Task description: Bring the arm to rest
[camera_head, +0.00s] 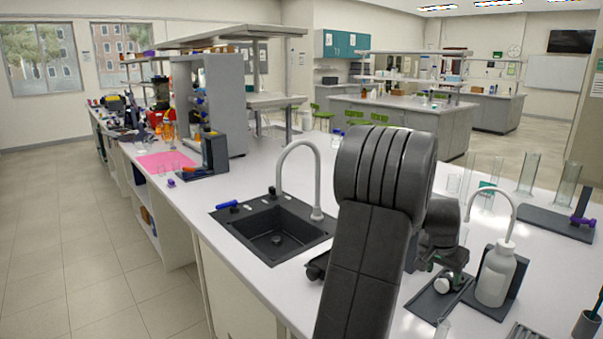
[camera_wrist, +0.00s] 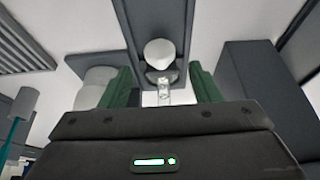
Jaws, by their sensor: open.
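My arm crosses the right half of the head view, bent over the white bench. My gripper (camera_wrist: 161,84) shows in the wrist view with its two green fingers apart. Nothing is pinched between them. A white round-topped piece (camera_wrist: 160,52) with a small clear part below it shows beyond the gap between the fingers, over a dark tray. In the head view the white piece (camera_head: 443,284) is on the dark tray (camera_head: 428,305), just below my gripper. My gripper is largely hidden there behind my arm. I cannot tell whether the fingers touch the piece.
A white wash bottle (camera_head: 494,278) with a curved spout stands right of my gripper. A black sink (camera_head: 246,217) with a grey tap (camera_head: 317,180) is to the left. Glass cylinders (camera_head: 528,173) stand at the back right.

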